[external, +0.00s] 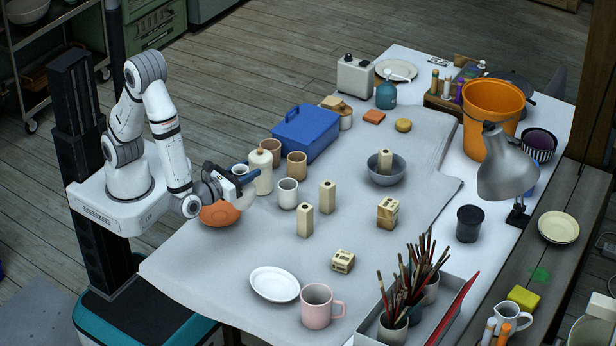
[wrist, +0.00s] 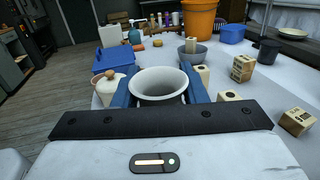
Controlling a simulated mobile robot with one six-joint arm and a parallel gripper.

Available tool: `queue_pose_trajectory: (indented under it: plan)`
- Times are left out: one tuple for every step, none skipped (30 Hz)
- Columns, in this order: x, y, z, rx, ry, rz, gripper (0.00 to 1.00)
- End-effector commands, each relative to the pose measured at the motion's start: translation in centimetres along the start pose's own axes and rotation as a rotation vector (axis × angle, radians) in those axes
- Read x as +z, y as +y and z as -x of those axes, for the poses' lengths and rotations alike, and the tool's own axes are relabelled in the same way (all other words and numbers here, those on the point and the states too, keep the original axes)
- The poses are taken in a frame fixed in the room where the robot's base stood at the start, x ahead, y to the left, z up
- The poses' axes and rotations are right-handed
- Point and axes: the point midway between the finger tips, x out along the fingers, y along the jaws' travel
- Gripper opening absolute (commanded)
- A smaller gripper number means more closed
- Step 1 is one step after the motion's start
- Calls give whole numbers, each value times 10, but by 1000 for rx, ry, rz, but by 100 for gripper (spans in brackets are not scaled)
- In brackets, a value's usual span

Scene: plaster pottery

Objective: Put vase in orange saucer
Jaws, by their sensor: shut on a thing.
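My gripper (external: 250,178) is low over the left edge of the table, its blue fingers pointing right. It is shut on a pale vase with a round, open rim (wrist: 160,83), seen between the fingers in the wrist view. The saucer is not visible in the wrist view.
Several pale blocks (external: 305,221) stand to the right. A white plate (external: 275,284) and pink mug (external: 317,306) are in front. The near-left tabletop is clear.

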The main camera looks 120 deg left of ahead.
Motion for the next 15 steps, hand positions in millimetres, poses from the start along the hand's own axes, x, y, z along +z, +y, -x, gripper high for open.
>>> queue_pose_trajectory:
  plan:
    - [12, 14, 3, 37, -2, -7, 0]
    - [13, 22, 5, 61, -2, -8, 0]
    - [15, 34, 7, 93, -1, -8, 0]
    - [16, 42, 9, 114, -2, -6, 0]
    - [18, 49, 11, 135, -2, -6, 0]
    - [19, 58, 13, 160, -2, -6, 0]
    - [21, 65, 15, 178, -2, -4, 0]
    - [22, 70, 16, 194, -2, -3, 0]
    - [23, 77, 18, 212, -2, -2, 0]
    - [24, 81, 18, 223, -2, -1, 0]
    - [24, 85, 19, 233, -2, -1, 0]
    - [24, 88, 20, 243, -1, -2, 0]
    - [22, 90, 21, 248, -2, -2, 0]
    - [20, 91, 21, 251, -2, -2, 0]
    - [15, 92, 22, 255, -2, -3, 0]
